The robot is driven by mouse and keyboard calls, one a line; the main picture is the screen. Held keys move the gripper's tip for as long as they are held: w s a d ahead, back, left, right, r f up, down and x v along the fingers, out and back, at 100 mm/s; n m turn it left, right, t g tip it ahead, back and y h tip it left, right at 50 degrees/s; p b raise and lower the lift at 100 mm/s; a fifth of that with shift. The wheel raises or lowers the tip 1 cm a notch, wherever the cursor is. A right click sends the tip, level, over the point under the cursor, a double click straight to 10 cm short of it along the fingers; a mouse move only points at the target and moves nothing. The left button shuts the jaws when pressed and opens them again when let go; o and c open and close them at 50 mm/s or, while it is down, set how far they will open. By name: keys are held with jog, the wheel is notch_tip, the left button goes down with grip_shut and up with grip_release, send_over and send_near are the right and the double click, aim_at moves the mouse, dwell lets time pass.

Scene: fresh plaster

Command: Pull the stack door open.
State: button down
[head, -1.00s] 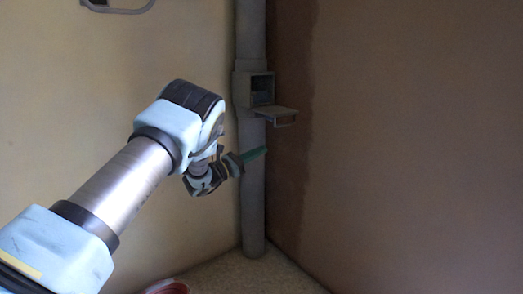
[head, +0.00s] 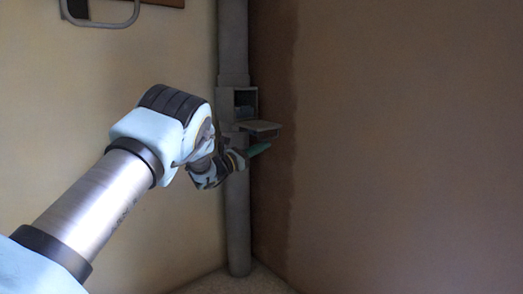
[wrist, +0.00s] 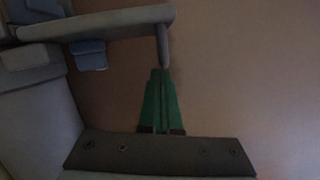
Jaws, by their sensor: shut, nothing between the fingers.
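The stack (head: 233,200) is a grey pipe standing in the corner, with a small box opening (head: 245,103) in it. The stack door (head: 262,126) is folded down at the opening and sticks out about level, with a handle at its outer end. In the wrist view the door (wrist: 100,24) shows nearly edge-on, and its handle (wrist: 164,45) comes down close to my fingertips. My gripper (head: 266,146) has green fingers, shut and empty, just below the door. It also shows in the wrist view (wrist: 160,74). Whether the fingertips touch the handle I cannot tell.
A yellowish wall (head: 80,110) is to the left and a brown plastered wall (head: 400,150) close to the right of the stack. A bent metal rail (head: 100,20) is on the left wall at the top. Small blue pieces (wrist: 88,50) show by the opening.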

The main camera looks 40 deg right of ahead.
aim_at(259, 130)
jog(key=shift+s+a+r+n+t+b, duration=0.1)
jog(key=shift+s+r+n+t+b, duration=0.15)
jog(key=shift+r+n, duration=0.5)
jog(key=shift+s+d+r+n+t+b, duration=0.1)
jog(key=shift+s+r+n+t+b, duration=0.1)
jog(key=shift+s+r+n+t, duration=0.45)
jog(key=shift+w+a+r+n+b, duration=0.15)
jog(key=shift+r+n, duration=0.35)
jog(key=shift+n, duration=0.5)
